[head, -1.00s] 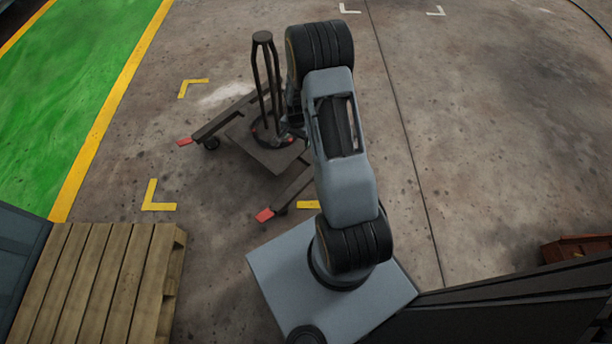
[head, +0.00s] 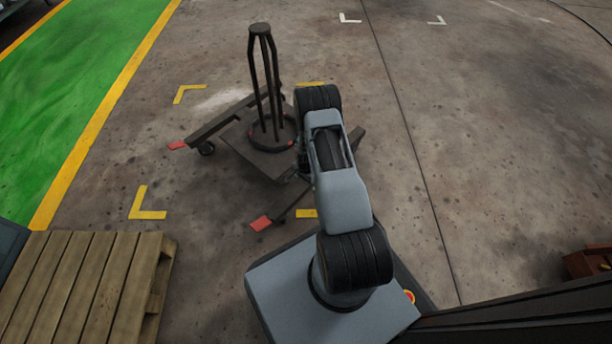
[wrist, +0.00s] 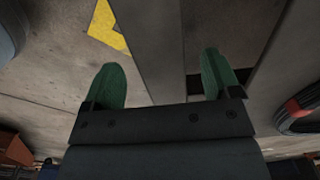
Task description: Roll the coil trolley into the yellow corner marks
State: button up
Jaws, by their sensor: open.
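The coil trolley (head: 242,150) is a dark low frame with castors, red-tipped legs and an upright post cage on a ring. It stands among the yellow corner marks, turned askew to them. Its right-hand end reaches past the marks on that side. Yellow corner marks show at back left (head: 188,94), front left (head: 147,205), front right (head: 306,213) and back right (head: 310,84). My gripper (wrist: 163,80) is open, its green fingers apart above grey beams in the wrist view. My arm hides it in the head view, beside the trolley's right side. I cannot tell whether it touches the trolley.
A wooden pallet (head: 75,285) lies at front left. A green floor strip with a yellow border line (head: 85,150) runs along the left. White corner marks (head: 349,18) lie at the back. The floor to the right is largely clear; a reddish-brown box (head: 588,263) stands far right.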

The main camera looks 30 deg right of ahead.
jog(key=shift+f+b, duration=1.05)
jog(key=shift+f, duration=1.7)
grip_shut()
